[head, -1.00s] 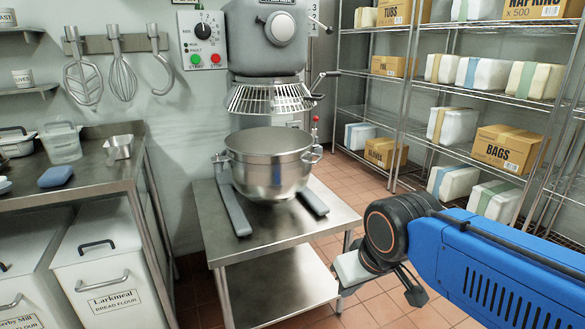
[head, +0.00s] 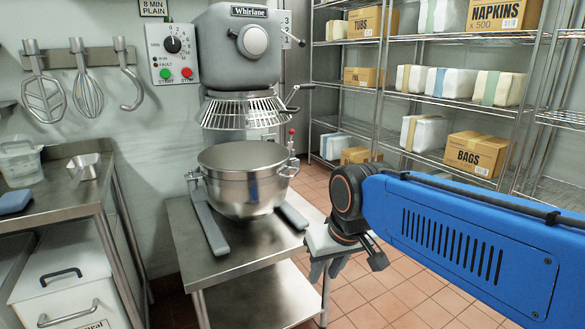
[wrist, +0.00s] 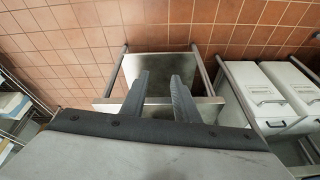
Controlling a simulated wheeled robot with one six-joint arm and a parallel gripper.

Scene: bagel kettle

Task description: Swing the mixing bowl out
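The steel mixing bowl (head: 243,181) sits between two grey cradle arms (head: 206,219) of the mixer (head: 239,50), under its wire guard (head: 243,113). A bracket with a red-tipped lever (head: 291,146) is at the bowl's right side. My gripper (head: 331,273) is to the right of the bowl and lower, beside the right edge of the stand, touching nothing that I can see. In the wrist view my gripper (wrist: 160,90) shows two dark fingers apart with nothing between them. The bowl is not visible in the wrist view.
The mixer stands on a steel table (head: 185,222) with a lower shelf (head: 262,295). A counter (head: 30,206) with flour bins (head: 72,280) is at left. Wire shelves with boxes (head: 474,155) are at right. Tiled floor (head: 375,285) between them is clear.

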